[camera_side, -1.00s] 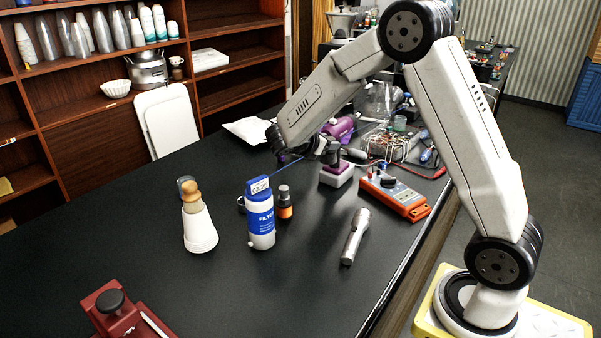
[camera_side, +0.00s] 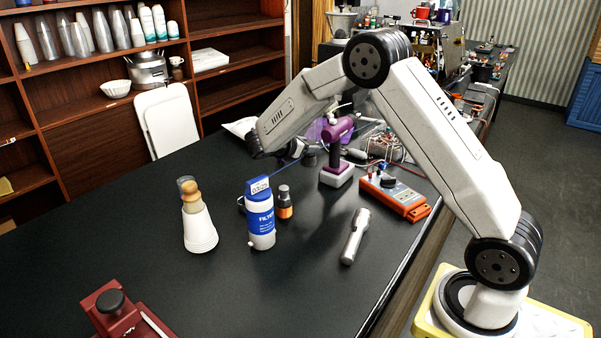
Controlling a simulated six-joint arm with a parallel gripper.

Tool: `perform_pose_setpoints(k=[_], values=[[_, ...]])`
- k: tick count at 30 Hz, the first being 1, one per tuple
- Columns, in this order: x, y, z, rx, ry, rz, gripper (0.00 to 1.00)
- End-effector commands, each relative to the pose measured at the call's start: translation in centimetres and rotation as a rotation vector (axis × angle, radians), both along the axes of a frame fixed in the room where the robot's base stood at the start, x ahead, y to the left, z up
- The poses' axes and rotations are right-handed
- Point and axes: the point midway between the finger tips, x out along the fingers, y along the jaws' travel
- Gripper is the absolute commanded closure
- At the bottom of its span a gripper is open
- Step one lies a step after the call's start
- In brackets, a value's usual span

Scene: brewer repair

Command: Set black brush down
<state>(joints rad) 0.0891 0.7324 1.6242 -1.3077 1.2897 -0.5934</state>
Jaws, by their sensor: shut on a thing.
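My gripper (camera_side: 298,150) is at the far side of the black table, mostly behind and below the pale end link of my arm. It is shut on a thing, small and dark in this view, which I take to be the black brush. Its shape and bristles cannot be made out. A thin blue strip shows just below the gripper. I cannot tell whether the brush touches the table (camera_side: 130,240).
A purple tool on a square base (camera_side: 336,172) stands right of the gripper.

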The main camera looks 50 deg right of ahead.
Motion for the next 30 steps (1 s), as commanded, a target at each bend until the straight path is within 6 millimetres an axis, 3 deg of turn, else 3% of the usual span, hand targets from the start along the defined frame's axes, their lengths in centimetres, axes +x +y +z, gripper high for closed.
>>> perform_pose_setpoints(k=[8, 18, 30], values=[[3.1, -1.2, -1.5, -0.001, 0.000, -0.001, 1.00], [5.8, -2.1, -5.1, 0.000, 0.001, -0.001, 1.00], [7.2, -2.6, -6.8, -0.001, 0.000, -0.001, 1.00]])
